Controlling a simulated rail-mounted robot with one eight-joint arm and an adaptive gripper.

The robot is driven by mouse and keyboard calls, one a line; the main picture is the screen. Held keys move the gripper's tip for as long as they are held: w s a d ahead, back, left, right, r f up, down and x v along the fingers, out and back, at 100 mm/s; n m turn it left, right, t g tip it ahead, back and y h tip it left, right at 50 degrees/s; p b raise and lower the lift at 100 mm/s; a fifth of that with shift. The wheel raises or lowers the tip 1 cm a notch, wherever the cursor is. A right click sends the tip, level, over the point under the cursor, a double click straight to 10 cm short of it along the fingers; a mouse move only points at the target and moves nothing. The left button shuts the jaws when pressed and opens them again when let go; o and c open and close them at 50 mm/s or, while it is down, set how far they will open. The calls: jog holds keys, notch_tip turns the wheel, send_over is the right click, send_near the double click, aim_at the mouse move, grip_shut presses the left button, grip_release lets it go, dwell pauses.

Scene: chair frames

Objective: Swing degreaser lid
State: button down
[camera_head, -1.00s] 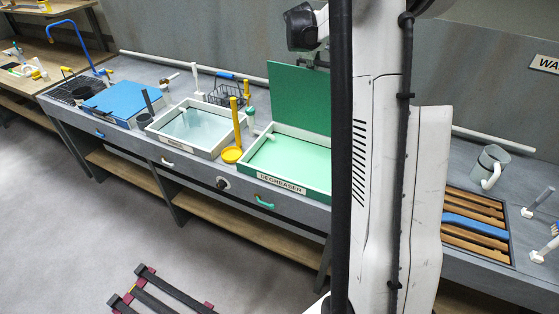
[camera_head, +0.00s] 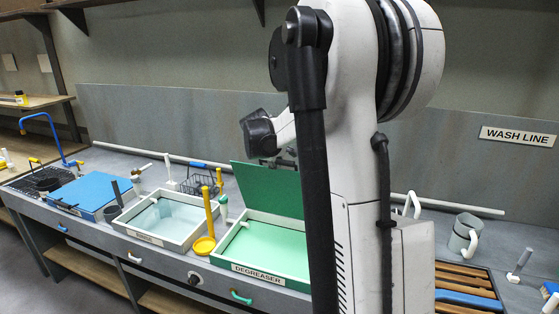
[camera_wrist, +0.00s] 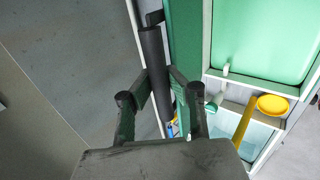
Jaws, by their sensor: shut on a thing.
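The degreaser bath (camera_head: 255,242) is a white-rimmed tray of green liquid with a "DEGREASER" label on its front. Its green lid (camera_head: 255,190) stands raised along the back of the bath, partly hidden by my arm. In the wrist view the lid (camera_wrist: 183,40) is seen nearly edge-on, beside the green liquid. My gripper (camera_wrist: 159,88) is shut around a dark round bar (camera_wrist: 153,55), which looks like the lid's handle. In the head view my gripper (camera_head: 278,162) is at the lid's upper edge, mostly hidden.
A tray of clear liquid (camera_head: 128,216), a yellow ladle (camera_head: 207,235) and a wire basket (camera_head: 200,182) stand left of the bath. A blue-lidded bath (camera_head: 85,192) is farther left. A grey mug (camera_head: 463,237) and wooden slats (camera_head: 462,277) are at right. A wall rises behind.

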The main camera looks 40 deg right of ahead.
jog(key=shift+s+a+f, duration=0.15)
jog(key=shift+a, duration=0.2)
jog(key=s+a+f+b, duration=0.3)
jog(key=a, duration=0.3)
jog(key=shift+f, duration=0.3)
dwell(0.3)
jog(key=shift+s, duration=0.1)
jog(key=shift+a, duration=0.1)
jog(key=s+a+f+b, duration=0.2)
jog(key=a+f+b, duration=0.1)
jog(key=a+f, duration=0.2)
jog(key=shift+s+a+f+b, duration=0.15)
jog(key=shift+s+a+b, duration=0.05)
jog(key=shift+s+b, duration=0.2)
dwell(0.4)
